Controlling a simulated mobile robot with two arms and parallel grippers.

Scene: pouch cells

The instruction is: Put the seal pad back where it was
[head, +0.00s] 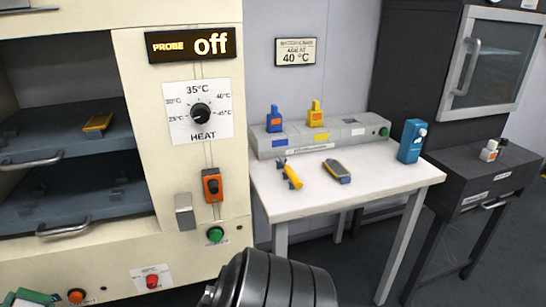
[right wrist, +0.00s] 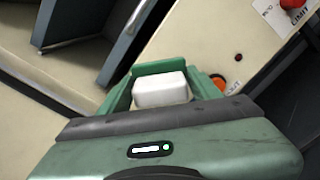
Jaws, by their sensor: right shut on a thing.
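A small white block with rounded edges, which looks like the seal pad (right wrist: 160,89), sits between the green fingers of my right gripper (right wrist: 158,76) in the right wrist view. The gripper is shut on it. In the head view my right gripper (head: 30,298) shows only partly at the bottom left corner, low in front of the cream cabinet (head: 190,262), left of an orange button (head: 77,296). My left gripper is not in view.
The cabinet has open dark shelves (head: 75,135) with handles, a heat dial (head: 201,114), an orange switch (head: 212,186) and green and red buttons. A white table (head: 300,203) at right holds a grey rack (head: 350,140), several small devices and a blue bottle-like unit (head: 411,141).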

